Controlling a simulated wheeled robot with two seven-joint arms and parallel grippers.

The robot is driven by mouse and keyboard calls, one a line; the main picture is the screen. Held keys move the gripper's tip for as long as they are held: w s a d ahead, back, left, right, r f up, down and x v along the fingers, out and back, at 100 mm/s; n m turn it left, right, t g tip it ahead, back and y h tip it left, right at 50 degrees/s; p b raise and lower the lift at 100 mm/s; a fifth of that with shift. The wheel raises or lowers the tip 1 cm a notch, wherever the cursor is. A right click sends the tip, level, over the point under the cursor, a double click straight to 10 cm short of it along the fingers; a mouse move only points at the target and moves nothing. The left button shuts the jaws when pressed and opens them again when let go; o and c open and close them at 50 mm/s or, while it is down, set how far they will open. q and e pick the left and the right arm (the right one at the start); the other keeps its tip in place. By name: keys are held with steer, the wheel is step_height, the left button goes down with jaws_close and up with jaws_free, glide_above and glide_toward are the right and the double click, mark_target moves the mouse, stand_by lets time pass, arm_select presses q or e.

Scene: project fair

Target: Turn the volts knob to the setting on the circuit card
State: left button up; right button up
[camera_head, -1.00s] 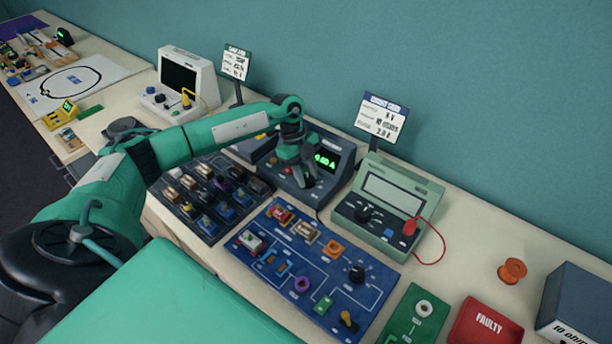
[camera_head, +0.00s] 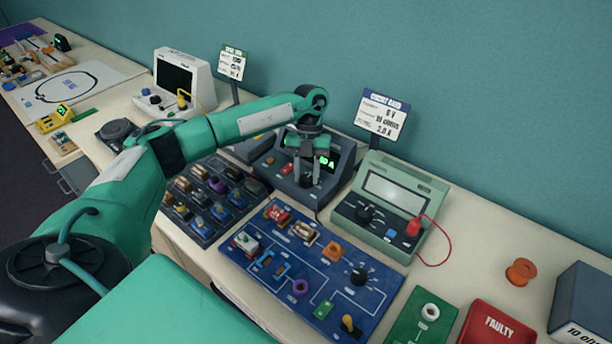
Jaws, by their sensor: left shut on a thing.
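The dark grey power supply (camera_head: 340,180) stands on the bench at the middle of the head view, its green-lit display (camera_head: 327,163) partly hidden behind my gripper. My left gripper (camera_head: 308,184) points down at its front panel, with the fingers shut on a knob there. The fingers cover the knob, so its pointer and label cannot be read. The circuit card (camera_head: 383,118) stands on a post behind the bench equipment; its top line looks like 6 V and its bottom line like 2.0 A. My right gripper is not in view.
A green meter (camera_head: 395,195) with a red lead stands just right of the power supply. A blue circuit board (camera_head: 330,285) lies in front, with a tray of parts (camera_head: 213,195) to its left. A red FAULTY bin (camera_head: 497,325) and an orange spool (camera_head: 520,271) are at right.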

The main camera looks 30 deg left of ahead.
arm_select(q)
steer(key=shift+m, duration=0.6)
steer(key=shift+y+b, duration=0.3)
steer(key=o, duration=1)
steer(key=shift+c, duration=0.2)
steer(key=b+v, duration=0.1)
steer(key=v, duration=1.3)
